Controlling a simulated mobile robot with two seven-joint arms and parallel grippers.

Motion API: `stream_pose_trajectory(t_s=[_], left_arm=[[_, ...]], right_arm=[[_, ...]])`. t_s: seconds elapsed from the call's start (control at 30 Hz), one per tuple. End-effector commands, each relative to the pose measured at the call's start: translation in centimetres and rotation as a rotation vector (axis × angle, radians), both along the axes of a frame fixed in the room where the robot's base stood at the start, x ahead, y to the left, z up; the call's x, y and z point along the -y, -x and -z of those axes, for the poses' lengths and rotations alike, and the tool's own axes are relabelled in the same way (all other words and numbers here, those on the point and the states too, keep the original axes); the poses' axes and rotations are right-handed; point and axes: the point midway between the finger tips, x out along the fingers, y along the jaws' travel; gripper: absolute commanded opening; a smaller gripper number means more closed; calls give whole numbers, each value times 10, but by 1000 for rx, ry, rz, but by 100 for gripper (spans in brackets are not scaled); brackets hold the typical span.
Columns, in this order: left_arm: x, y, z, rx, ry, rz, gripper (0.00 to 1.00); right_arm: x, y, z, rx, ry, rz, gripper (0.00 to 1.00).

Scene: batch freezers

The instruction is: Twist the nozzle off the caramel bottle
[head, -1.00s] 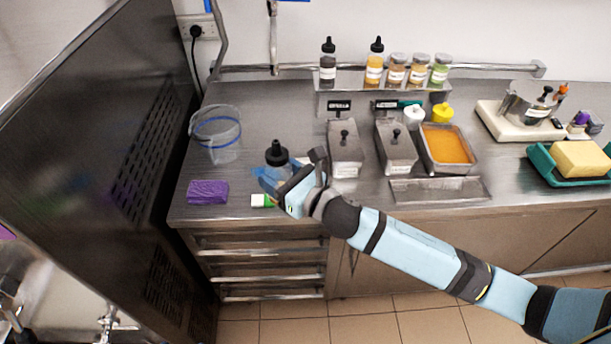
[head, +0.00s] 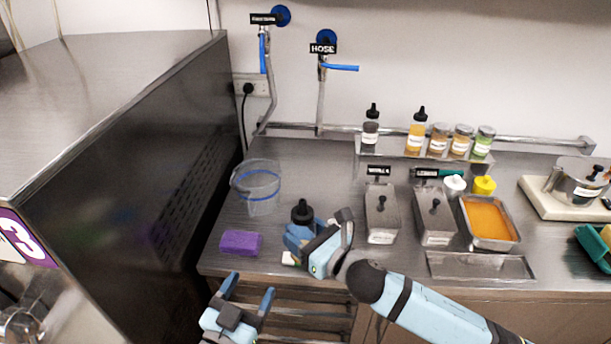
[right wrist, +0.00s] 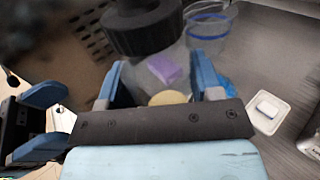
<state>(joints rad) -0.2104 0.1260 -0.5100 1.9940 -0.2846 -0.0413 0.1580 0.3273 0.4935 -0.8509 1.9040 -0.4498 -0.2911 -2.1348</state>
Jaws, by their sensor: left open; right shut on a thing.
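A clear bottle with a black nozzle cap (head: 302,212), seemingly the caramel bottle, stands near the counter's left front; I cannot read its label. My right gripper (head: 308,238) is shut around its body, below the cap. In the right wrist view the bottle (right wrist: 150,62) sits upright between the fingers, the black cap (right wrist: 142,25) above them and a yellowish patch low inside. My left gripper (head: 248,290) is open and empty, below and left of the bottle, in front of the counter edge. It also shows at the left of the right wrist view (right wrist: 38,122).
A purple sponge (head: 240,243) and a clear bucket (head: 256,188) stand left of the bottle. Lidded steel containers (head: 382,215) are to its right. More bottles and jars (head: 416,135) stand on the back shelf. A tall dark machine (head: 130,160) bounds the left side.

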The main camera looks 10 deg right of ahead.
Motion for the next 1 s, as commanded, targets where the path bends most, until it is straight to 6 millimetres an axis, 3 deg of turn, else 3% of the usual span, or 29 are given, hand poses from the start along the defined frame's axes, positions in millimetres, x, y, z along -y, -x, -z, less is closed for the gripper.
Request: stream_pose_trajectory(t_s=[0.03,0.27,0.47,0.6,0.8,1.0], left_arm=[[14,-6,-24,72,12,32,69],[75,-3,-121,391,51,202,69],[130,25,-200,700,71,394,69],[169,59,-247,951,78,556,69],[216,123,-288,1312,53,829,69],[246,187,-293,1646,-22,1143,69]], right_arm=[[0,0,0,0,0,0,0],[0,0,0,0,0,0,0],[0,0,0,0,0,0,0],[0,0,0,0,0,0,0],[0,0,0,0,0,0,0],[0,0,0,1,-1,0,0]])
